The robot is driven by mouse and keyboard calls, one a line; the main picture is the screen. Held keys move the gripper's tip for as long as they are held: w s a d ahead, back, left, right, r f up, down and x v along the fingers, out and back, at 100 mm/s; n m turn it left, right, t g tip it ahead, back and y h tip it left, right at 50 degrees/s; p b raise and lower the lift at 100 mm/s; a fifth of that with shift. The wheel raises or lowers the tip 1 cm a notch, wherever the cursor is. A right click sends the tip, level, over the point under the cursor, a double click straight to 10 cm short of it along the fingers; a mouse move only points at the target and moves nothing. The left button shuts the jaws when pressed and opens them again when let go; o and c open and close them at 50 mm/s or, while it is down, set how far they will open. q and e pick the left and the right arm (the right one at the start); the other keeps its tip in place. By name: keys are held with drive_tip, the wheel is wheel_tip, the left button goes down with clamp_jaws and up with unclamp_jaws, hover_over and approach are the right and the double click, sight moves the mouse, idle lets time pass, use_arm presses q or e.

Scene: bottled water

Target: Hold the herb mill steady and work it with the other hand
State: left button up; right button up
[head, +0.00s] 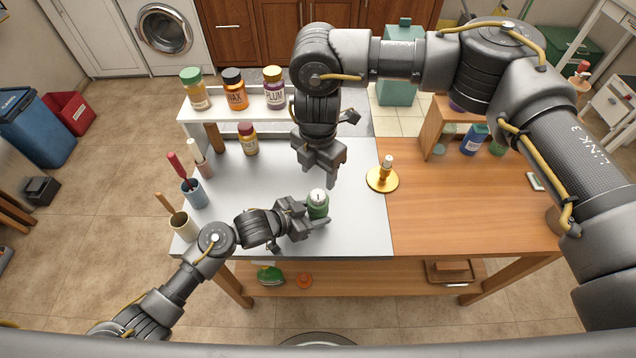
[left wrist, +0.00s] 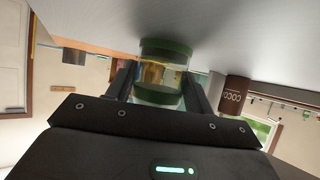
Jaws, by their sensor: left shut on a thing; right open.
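The herb mill (head: 318,209) is a small jar with a green body and a white top, standing near the front of the grey table half. In the left wrist view the herb mill (left wrist: 166,72) shows clear glass between green ends and appears upside down. My left gripper (head: 312,224) is shut around it from the left, with a finger on either side in the wrist view. My right gripper (head: 322,178) points down just behind and above the mill's top. It is open and empty, apart from the mill.
A white rack (head: 190,107) holds several labelled bottles at the back left, with another bottle (head: 248,138) below. Cups (head: 181,228) with tools stand at the left edge. A brass-coloured stand (head: 382,180) is to the right. The wooden table half (head: 460,205) is mostly clear.

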sight(318, 194)
drive_tip(key=shift+r, duration=2)
wheel_tip(318, 194, down, 12)
drive_tip(key=shift+f, duration=0.1)
drive_tip(key=c, duration=1)
